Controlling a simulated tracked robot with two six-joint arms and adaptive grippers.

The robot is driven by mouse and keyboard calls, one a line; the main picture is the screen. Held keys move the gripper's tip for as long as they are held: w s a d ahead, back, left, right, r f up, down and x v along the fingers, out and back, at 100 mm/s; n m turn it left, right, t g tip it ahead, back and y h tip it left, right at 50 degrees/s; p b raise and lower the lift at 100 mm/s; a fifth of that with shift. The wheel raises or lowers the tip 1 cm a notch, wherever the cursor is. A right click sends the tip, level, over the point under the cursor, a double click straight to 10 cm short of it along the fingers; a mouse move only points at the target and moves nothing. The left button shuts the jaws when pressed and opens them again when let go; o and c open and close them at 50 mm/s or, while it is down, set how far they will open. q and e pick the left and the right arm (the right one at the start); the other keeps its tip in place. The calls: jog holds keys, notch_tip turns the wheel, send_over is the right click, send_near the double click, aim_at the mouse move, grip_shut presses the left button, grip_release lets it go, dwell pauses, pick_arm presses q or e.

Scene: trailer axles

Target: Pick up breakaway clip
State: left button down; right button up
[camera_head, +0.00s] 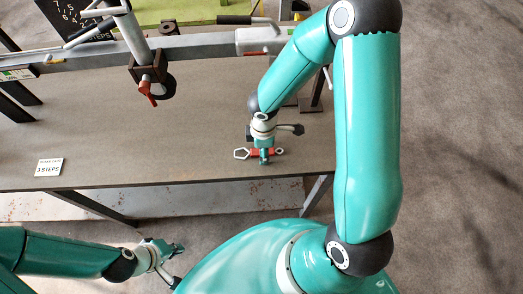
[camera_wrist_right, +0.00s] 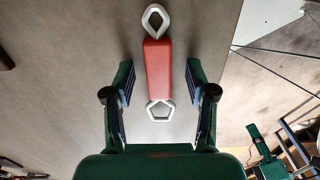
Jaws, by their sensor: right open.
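The breakaway clip (camera_wrist_right: 158,72) is a red bar with a pale metal ring at each end, lying on the table. In the head view the clip (camera_head: 279,152) is partly hidden by my right gripper (camera_head: 264,158), which reaches down over its middle. In the wrist view my right gripper (camera_wrist_right: 160,100) is open, with one finger on each side of the clip. Gaps show between the clip and both fingers. My left gripper (camera_head: 176,262) is open and empty, low in the head view, off the table's front edge.
The brown table (camera_head: 150,150) holds a small "3 STEPS" card (camera_head: 49,167) at the front left. A grey metal beam (camera_head: 200,45) with a red-handled clamp (camera_head: 147,90) spans the back.

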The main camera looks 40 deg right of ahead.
grip_shut()
jog(key=shift+r, duration=0.2)
